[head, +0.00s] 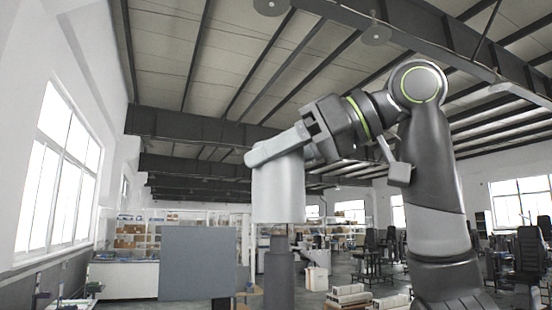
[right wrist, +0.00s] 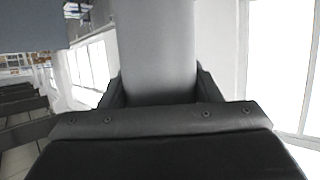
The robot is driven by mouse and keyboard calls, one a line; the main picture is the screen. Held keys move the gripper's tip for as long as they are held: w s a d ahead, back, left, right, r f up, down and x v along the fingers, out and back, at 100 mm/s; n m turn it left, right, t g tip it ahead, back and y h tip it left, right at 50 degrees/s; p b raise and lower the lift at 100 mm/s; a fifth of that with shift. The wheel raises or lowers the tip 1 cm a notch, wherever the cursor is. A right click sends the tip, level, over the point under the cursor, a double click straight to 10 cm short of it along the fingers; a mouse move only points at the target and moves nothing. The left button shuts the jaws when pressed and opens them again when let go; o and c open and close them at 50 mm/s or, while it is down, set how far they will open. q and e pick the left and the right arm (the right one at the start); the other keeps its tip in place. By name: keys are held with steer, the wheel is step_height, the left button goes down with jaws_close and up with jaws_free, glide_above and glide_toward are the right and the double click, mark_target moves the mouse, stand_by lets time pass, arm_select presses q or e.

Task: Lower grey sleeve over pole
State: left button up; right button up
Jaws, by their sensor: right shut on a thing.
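The grey sleeve (head: 278,190) is a light grey upright cylinder near the middle of the head view. My right gripper (head: 262,152) comes in from the right and is shut on its upper part. In the right wrist view the sleeve (right wrist: 156,50) stands between the two fingers of my right gripper (right wrist: 155,88). The darker grey pole (head: 279,272) stands upright below the sleeve in the head view. The sleeve's lower edge is close to the pole's top and roughly in line with it. I cannot tell whether the pole's top is inside the sleeve. My left gripper is not in view.
A flat grey panel (head: 199,263) stands left of the pole. A white cabinet (head: 125,280) and shelves are farther back on the left. Chairs and desks fill the background on the right. The space around the sleeve looks clear.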

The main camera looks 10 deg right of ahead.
steer(key=shift+f, duration=0.1)
steer(key=shift+f+b, duration=5.5)
steer(key=shift+f, duration=0.95)
steer(key=o, duration=1.2)
steer(key=shift+c, duration=0.2)
steer(key=b, duration=0.1)
glide_toward(278, 263)
steer(key=d+r, duration=0.3)
steer(key=d, duration=0.2)
steer(key=shift+s+d+f+p, duration=0.15)
steer(key=shift+s+d+p, duration=0.15)
steer(key=shift+s+d, duration=0.45)
steer(key=shift+a, duration=0.1)
